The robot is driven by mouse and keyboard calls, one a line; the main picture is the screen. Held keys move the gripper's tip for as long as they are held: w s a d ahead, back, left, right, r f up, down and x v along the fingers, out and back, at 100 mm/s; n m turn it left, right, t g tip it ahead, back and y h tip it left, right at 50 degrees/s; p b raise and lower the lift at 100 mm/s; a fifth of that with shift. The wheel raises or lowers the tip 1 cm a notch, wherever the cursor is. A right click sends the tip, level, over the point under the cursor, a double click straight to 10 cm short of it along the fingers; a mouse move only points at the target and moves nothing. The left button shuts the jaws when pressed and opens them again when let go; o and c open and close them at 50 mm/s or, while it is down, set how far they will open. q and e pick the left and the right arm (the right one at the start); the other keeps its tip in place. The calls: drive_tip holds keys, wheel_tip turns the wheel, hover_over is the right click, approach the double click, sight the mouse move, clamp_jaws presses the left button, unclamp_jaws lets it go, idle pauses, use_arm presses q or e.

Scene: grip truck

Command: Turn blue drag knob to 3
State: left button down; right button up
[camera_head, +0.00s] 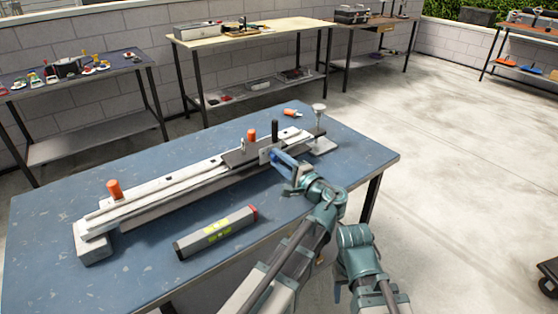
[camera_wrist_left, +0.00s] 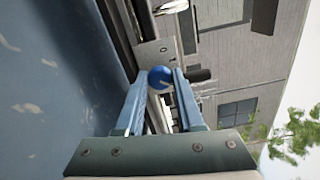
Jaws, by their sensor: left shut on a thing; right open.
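The blue drag knob (camera_wrist_left: 160,78) is a small round blue ball with a light mark on it, seen in the left wrist view between my left gripper's fingers. My left gripper (camera_head: 279,158) is at the right part of the long metal rail device (camera_head: 165,188) and hides the knob in the head view. In the left wrist view my left gripper (camera_wrist_left: 166,88) has its blue fingers on either side of the knob and is shut on it. The mark on the knob is too small to read. My right arm shows at the lower right, but its gripper is not seen.
The device lies on a blue table (camera_head: 50,223) and carries orange knobs (camera_head: 114,189) and a black upright post (camera_head: 275,130). A grey level (camera_head: 216,232) lies in front. A small orange item (camera_head: 292,112) lies behind. Other workbenches stand along the wall.

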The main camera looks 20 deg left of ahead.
use_arm(q)
drive_tip(key=shift+m, duration=2.1)
drive_tip(key=c, duration=0.8)
unclamp_jaws()
drive_tip(key=shift+c, duration=0.2)
drive_tip(key=shift+s, duration=0.1)
